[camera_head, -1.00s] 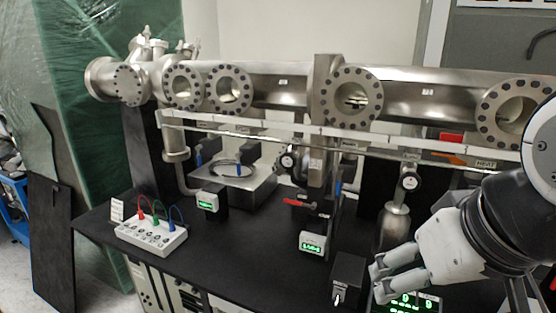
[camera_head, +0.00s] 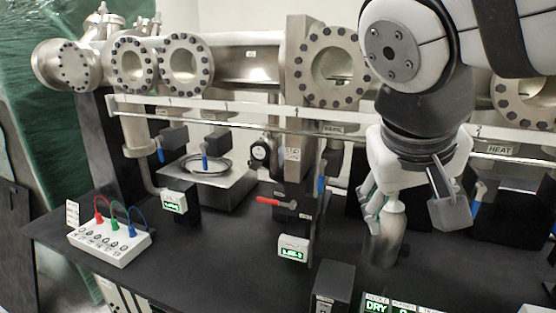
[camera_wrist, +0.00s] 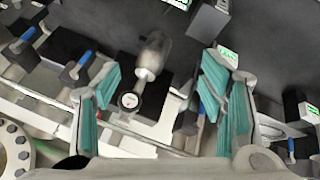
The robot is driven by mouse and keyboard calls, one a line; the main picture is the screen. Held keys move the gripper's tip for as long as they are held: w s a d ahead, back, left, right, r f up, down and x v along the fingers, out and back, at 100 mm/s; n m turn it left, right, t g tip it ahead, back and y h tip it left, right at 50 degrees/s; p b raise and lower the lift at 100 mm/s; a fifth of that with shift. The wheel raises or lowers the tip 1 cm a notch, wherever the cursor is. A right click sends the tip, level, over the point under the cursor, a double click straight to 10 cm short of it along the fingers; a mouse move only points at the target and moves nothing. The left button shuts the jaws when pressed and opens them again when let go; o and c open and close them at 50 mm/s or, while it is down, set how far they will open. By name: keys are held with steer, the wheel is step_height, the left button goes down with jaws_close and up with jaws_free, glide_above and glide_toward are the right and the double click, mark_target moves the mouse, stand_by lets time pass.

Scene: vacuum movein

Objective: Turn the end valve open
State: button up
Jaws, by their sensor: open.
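My gripper (camera_head: 410,212) points down over the right part of the bench, its fingers apart and empty. In the wrist view my gripper (camera_wrist: 160,95) frames a metal cylinder (camera_wrist: 155,50) and a round gauge (camera_wrist: 130,100), which lie beyond the fingers. A blue-handled valve (camera_head: 478,195) is just right of my gripper. Another blue handle (camera_head: 322,182) is to its left, and a red lever (camera_head: 268,201) lies roughly horizontal further left. Two more blue handles (camera_head: 160,150) (camera_head: 205,160) are at the left. I cannot tell which is the end valve.
A flanged steel tube (camera_head: 250,65) runs along the back, with a rail (camera_head: 220,120) below it. A black box (camera_head: 332,285) and green displays (camera_head: 385,305) stand at the front. A white cable box (camera_head: 112,243) is at left. Bare bench (camera_head: 210,265) lies between.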

steer(key=w+a+f+t+h+b, duration=0.1)
steer(key=w+a+b, duration=0.35)
steer(key=w, duration=0.35)
steer(key=m+t+h+b, duration=0.1)
steer(key=m+t+b, duration=0.2)
steer(key=t+b, duration=0.4)
glide_toward(259, 152)
steer(key=shift+n+g, duration=0.3)
steer(key=x, duration=1)
steer(key=shift+w+d, duration=0.1)
steer(key=shift+w, duration=0.35)
steer(key=c, duration=1.2)
